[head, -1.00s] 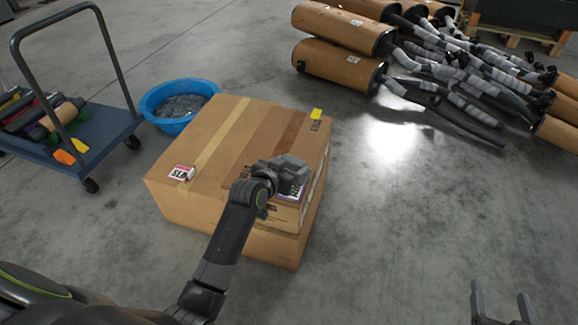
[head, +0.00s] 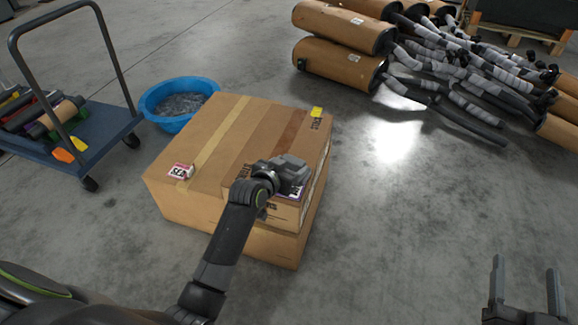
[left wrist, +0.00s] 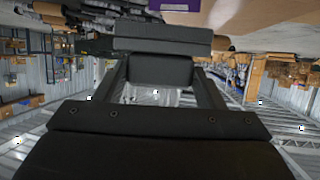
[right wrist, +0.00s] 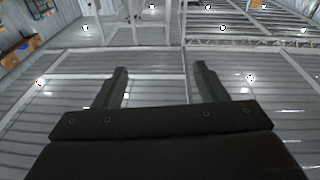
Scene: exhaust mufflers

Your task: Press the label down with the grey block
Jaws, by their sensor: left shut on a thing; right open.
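The grey block (head: 296,166) is held over the right front corner of the large cardboard box's top. My left gripper (head: 277,174) is shut on it. In the left wrist view the dark block (left wrist: 160,70) sits between the two fingers. A purple and white label (head: 296,194) shows partly beside the block at the box's front right edge; the rest is hidden by block and gripper. A purple patch (left wrist: 172,4) shows at the top of the left wrist view. I cannot tell whether block and label touch. My right gripper (head: 525,285) is open and empty, right of the box.
The cardboard box (head: 215,140) also bears a red and white label (head: 180,171) and a yellow one (head: 317,112). A blue tub (head: 165,125) and a trolley (head: 100,150) stand to the left. Mufflers (head: 430,80) lie behind at right. Floor right of the box is clear.

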